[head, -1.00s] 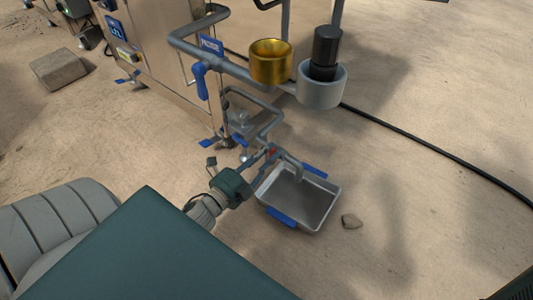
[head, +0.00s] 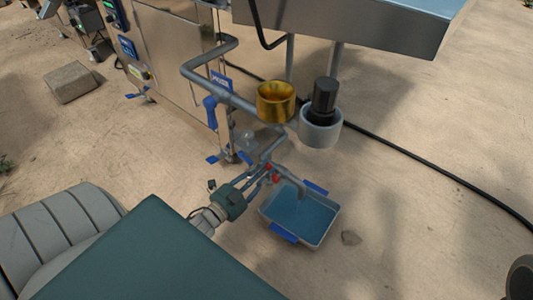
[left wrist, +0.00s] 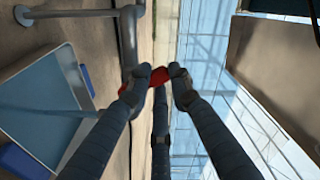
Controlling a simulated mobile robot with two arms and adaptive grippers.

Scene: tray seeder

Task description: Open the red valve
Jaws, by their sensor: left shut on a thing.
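The red valve handle (left wrist: 158,78) sits on the grey pipe and shows between my fingertips in the left wrist view. In the head view it is two small red spots (head: 276,179), partly hidden by the fingers. My left gripper (head: 271,173) is shut on it, with a fingertip on either side (left wrist: 157,82). A curved spout (head: 292,182) runs from the valve over a metal tray (head: 316,243) on the ground. Blue liquid covers the tray's bottom. My right gripper is not in view.
A blue-handled lever (head: 211,112) is on the upper pipe. A brass cup (head: 276,102) and a grey cup (head: 320,130) with a black cylinder stand above the tray. A black cable (head: 430,160) crosses the ground.

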